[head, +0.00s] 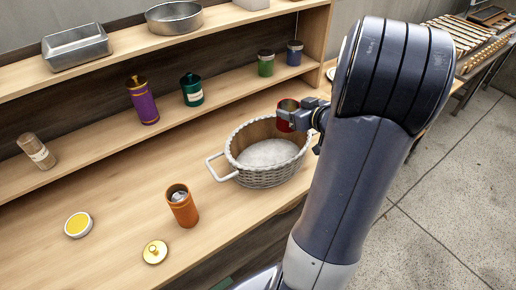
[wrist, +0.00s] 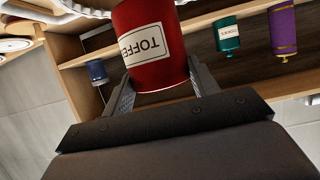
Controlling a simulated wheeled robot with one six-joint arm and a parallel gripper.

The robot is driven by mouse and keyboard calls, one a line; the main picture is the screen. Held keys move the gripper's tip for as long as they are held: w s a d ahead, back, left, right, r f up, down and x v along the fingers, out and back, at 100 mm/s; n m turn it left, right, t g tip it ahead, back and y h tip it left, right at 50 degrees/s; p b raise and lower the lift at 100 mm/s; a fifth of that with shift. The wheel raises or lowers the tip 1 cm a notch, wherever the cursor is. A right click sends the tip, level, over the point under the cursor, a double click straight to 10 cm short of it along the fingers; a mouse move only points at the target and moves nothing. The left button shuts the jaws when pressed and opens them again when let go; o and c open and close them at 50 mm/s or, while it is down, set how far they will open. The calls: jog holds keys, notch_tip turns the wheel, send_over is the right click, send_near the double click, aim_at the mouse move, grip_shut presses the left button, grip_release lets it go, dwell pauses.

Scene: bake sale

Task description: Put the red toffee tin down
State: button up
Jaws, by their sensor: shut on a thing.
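The red toffee tin (head: 284,122) is held at the right rim of the wicker basket in the head view, partly hidden by my gripper. In the wrist view the tin (wrist: 152,48) shows large, with a white label whose lettering reads upside down. My gripper (head: 298,117) is shut on the tin, with one finger on each side in the wrist view (wrist: 158,88). From the head view I cannot tell whether the tin is above the basket or behind its rim.
The white wicker basket (head: 232,160), with a pale lining, stands on the wooden counter (head: 110,210). An open orange tin (head: 182,208), a gold-knobbed lid (head: 155,252) and a yellow disc (head: 78,225) stand left of it. Purple (head: 143,103) and green (head: 191,92) tins stand on the shelf behind.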

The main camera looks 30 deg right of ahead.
jog(key=shift+w+f, duration=0.15)
jog(key=shift+w, duration=0.1)
notch_tip(320, 180, down, 10)
jog(key=b, duration=0.2)
jog(key=shift+r, duration=0.2)
jog(key=shift+w, duration=0.1)
